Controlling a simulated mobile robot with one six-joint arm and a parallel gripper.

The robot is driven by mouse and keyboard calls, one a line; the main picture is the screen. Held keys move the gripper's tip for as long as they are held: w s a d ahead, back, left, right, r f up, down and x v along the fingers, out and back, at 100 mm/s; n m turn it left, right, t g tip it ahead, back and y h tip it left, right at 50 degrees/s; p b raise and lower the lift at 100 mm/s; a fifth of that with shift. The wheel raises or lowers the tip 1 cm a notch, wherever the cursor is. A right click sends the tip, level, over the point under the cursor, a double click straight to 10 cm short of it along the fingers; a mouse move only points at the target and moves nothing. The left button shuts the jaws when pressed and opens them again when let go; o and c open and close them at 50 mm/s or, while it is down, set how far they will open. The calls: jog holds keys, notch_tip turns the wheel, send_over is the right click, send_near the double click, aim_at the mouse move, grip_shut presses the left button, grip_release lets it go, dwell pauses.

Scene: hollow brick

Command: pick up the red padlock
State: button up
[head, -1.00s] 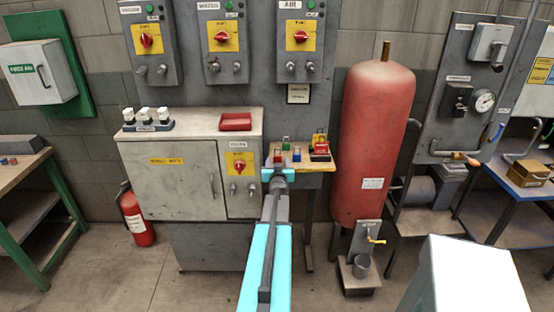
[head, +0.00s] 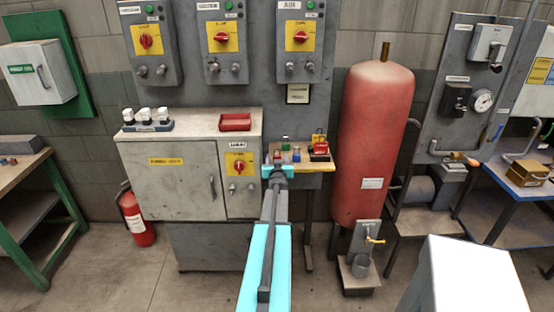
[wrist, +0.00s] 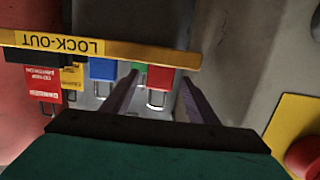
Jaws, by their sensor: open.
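The red padlock (wrist: 160,80) hangs body-up in the wrist view, its metal shackle toward the bottom of the picture. It appears between the two fingers of my open gripper (wrist: 158,90), with visible gaps to both. A green padlock (wrist: 140,73) is just left of it, partly hidden by a finger, and a blue padlock (wrist: 103,69) is farther left. In the head view my gripper (head: 278,168) is at the front of the small wooden stand, and the red padlock (head: 277,154) is a small patch just beyond it.
Red tags (wrist: 43,84) and a yellow item (wrist: 72,77) are at left. The grey cabinet (head: 165,185) is left of the stand; the red tank (head: 375,130) is right.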

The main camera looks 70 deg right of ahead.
jog(key=shift+x, duration=0.85)
jog(key=c, duration=1.2)
